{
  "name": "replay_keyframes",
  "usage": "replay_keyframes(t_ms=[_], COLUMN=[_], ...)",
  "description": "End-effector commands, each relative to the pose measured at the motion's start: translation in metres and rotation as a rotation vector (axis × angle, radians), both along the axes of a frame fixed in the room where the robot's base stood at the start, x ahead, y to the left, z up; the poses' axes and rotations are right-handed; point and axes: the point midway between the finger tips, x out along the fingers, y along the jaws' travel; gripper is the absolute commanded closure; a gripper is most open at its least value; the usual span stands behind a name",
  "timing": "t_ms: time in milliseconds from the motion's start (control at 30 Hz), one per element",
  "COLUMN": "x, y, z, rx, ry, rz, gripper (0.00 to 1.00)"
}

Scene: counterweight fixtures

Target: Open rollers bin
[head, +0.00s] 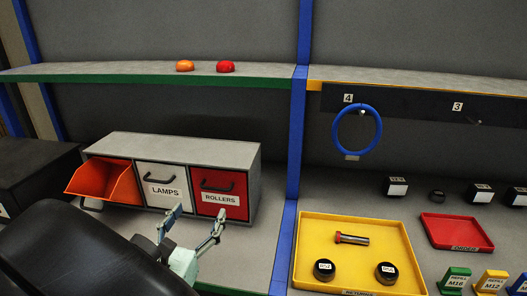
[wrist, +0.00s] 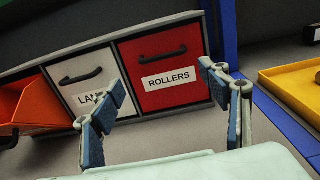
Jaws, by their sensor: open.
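The rollers bin (head: 222,199) is a red drawer front with a black handle and a "ROLLERS" label, at the right end of a grey cabinet. It looks closed, flush with the cabinet. It also shows in the wrist view (wrist: 186,92), its black handle (wrist: 165,56) above the label. My gripper (head: 193,226) is open and empty, in front of and below the lamps and rollers drawers. In the wrist view my gripper (wrist: 164,92) has its fingers spread, the red front seen between and beyond them, with no contact visible.
Left of it are the white lamps drawer (head: 162,176), closed, and an orange bin (head: 106,182) tipped open. A blue post (head: 292,165) stands right of the cabinet. A yellow tray (head: 312,231) lies beyond the post. An orange and a red dome (head: 225,67) sit on the shelf above.

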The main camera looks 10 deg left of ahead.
Motion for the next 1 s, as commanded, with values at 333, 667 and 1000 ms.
replay_keyframes(t_ms=[333,667,1000], x=[0.062,0.101,0.104], y=[-0.008,-0.011,-0.011], z=[0.002,0.001,0.001], rx=[0.004,0.006,0.007], ry=[-0.001,0.002,0.001], rz=[-0.01,-0.008,-0.007], gripper=[0.31,0.31,0.33])
